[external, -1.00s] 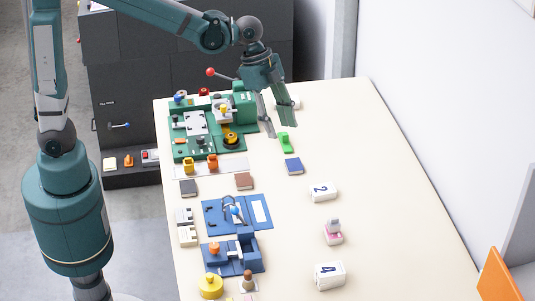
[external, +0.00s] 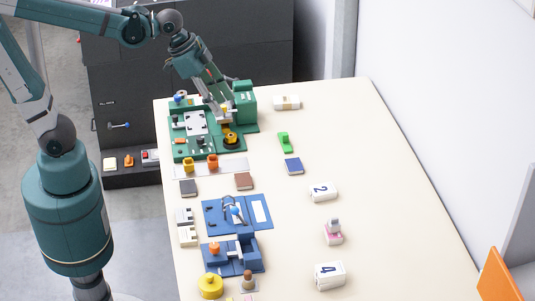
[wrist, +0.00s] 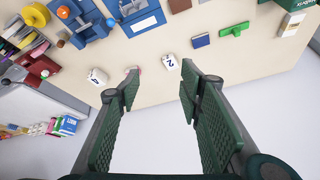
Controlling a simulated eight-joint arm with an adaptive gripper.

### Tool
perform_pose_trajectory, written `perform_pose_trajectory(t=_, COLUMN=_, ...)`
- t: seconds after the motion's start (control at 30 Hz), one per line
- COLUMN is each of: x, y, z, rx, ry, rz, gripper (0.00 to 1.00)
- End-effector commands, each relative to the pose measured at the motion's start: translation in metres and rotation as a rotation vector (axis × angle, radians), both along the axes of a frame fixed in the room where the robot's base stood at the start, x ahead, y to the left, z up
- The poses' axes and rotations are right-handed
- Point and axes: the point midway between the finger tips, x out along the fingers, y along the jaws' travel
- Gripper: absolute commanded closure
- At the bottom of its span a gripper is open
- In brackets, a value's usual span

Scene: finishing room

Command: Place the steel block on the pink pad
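A pink pad (external: 334,239) lies on the right half of the table in the external view. A small grey block (external: 333,226), which looks like the steel block, sits on top of it. In the wrist view a bit of pink (wrist: 135,69) shows beside the left finger, which hides most of that spot. My gripper (external: 221,103) is at the far left of the table, above or in front of the green machine, well away from the pad. In the wrist view my gripper's fingers (wrist: 158,80) are wide apart with nothing between them.
The green machine (external: 180,152) stands at the far left. Blue fixtures (external: 258,212) are nearer on the left. White blocks marked 2 (external: 322,193) and 4 (external: 330,274) stand either side of the pad. A green piece (external: 285,142) and blue block (external: 293,166) lie mid-table. The right side is clear.

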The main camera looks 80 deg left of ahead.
Motion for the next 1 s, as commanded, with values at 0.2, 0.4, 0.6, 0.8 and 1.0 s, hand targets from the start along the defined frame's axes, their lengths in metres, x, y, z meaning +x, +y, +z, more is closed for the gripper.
perform_pose_trajectory(t=0.2, x=-0.036, y=0.016, z=-0.003, rx=-0.021, ry=-0.032, rz=0.108, gripper=0.63)
perform_pose_trajectory(t=0.4, x=-0.066, y=0.03, z=-0.009, rx=-0.045, ry=-0.064, rz=0.206, gripper=0.63)
perform_pose_trajectory(t=0.6, x=-0.094, y=0.042, z=-0.017, rx=-0.071, ry=-0.096, rz=0.299, gripper=0.63)
perform_pose_trajectory(t=0.8, x=-0.113, y=0.05, z=-0.025, rx=-0.092, ry=-0.123, rz=0.366, gripper=0.63)
perform_pose_trajectory(t=1.0, x=-0.12, y=0.053, z=-0.029, rx=-0.102, ry=-0.133, rz=0.394, gripper=0.63)
